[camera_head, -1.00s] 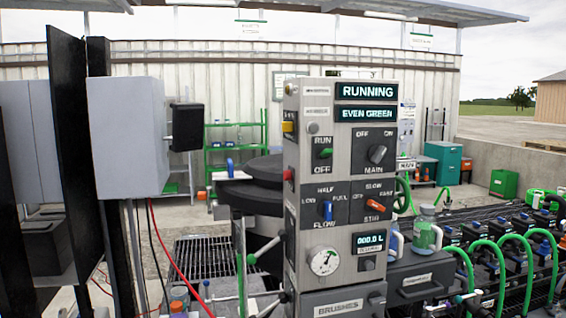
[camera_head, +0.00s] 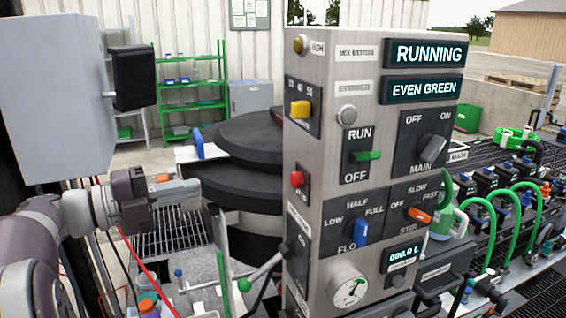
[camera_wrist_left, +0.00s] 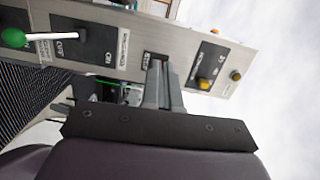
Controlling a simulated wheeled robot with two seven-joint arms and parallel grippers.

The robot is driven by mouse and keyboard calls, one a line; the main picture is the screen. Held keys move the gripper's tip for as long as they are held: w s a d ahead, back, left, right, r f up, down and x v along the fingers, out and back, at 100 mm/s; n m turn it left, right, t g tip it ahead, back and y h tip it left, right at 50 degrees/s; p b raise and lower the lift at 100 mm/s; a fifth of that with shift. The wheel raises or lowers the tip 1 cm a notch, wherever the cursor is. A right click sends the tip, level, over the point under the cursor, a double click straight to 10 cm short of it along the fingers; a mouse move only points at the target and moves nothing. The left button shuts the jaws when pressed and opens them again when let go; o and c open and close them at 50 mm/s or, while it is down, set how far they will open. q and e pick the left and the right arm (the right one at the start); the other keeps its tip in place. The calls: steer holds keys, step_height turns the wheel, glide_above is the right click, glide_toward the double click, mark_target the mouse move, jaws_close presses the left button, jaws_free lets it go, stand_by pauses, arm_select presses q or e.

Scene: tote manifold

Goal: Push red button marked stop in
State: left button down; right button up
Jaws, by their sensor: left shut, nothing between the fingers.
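The red button (camera_head: 297,179) sits on the left side face of the tall grey control panel (camera_head: 340,105), below a yellow knob. Its label is too small to read. My left gripper (camera_head: 198,191) is shut and empty, to the left of the button and pointing at the panel, with a visible gap in the head view. In the left wrist view the shut fingers (camera_wrist_left: 160,82) point at the panel's side face, near a small dark label plate (camera_wrist_left: 155,57). The button does not show there; the fingers may cover it. My right gripper is not in view.
The yellow knob (camera_head: 300,109) is above the button and a lever with a green ball (camera_head: 244,285) is below it. A round black lid (camera_head: 255,140) stands behind my left gripper. A grey box (camera_head: 50,85) is at the left. The displays read RUNNING and EVEN GREEN.

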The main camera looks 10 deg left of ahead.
arm_select(q)
steer(key=s+d+r+m+g+h, duration=0.2)
steer(key=s+d, duration=0.2)
steer(key=s, duration=0.2)
steer(key=p, duration=0.3)
glide_toward(292, 181)
steer(key=p+x, duration=0.2)
steer(key=x, duration=0.1)
steer(key=p+x, duration=0.1)
steer(key=x, duration=0.2)
steer(key=shift+r+p, duration=0.25)
steer(key=shift+p, duration=0.15)
steer(key=shift+d, duration=0.45)
steer(key=shift+w+f, duration=0.1)
steer(key=shift+f, duration=0.05)
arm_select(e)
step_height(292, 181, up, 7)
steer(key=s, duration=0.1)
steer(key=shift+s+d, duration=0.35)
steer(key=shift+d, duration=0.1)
arm_select(q)
steer(key=shift+a, duration=0.1)
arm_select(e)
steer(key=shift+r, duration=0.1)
